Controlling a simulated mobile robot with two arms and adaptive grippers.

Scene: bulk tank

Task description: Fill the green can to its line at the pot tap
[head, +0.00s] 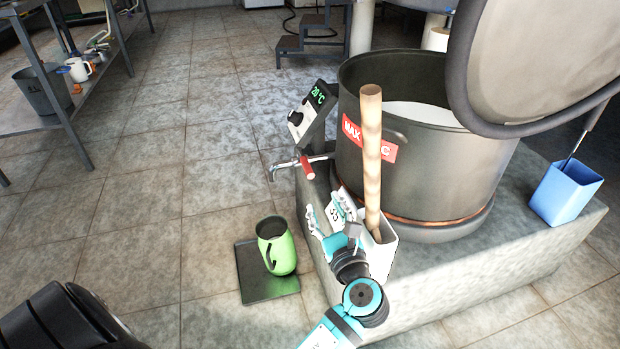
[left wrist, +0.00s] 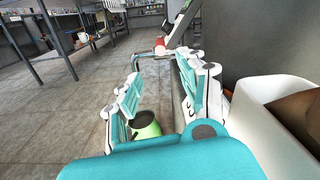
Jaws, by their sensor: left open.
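The green can (head: 282,254) stands upright on a dark square tray (head: 268,298) on the floor, its open top facing up. The can's contents and line cannot be made out. The tap (head: 306,168), with a red handle, juts left from the big dark pot (head: 430,170), its spout above and beyond the can. My left gripper (head: 326,213) is open and empty, up and right of the can. In the left wrist view the can (left wrist: 147,126) shows below and between the open fingers (left wrist: 160,88), and the tap (left wrist: 160,48) lies beyond them. My right gripper is not seen.
A white holder (head: 378,262) with a wooden handle (head: 371,150) stands beside my left gripper on the stone plinth (head: 480,285). A control box (head: 312,110) reads 20 °C. A round lid (head: 550,60) and blue bin (head: 566,192) are at right. Floor left of the tray is clear.

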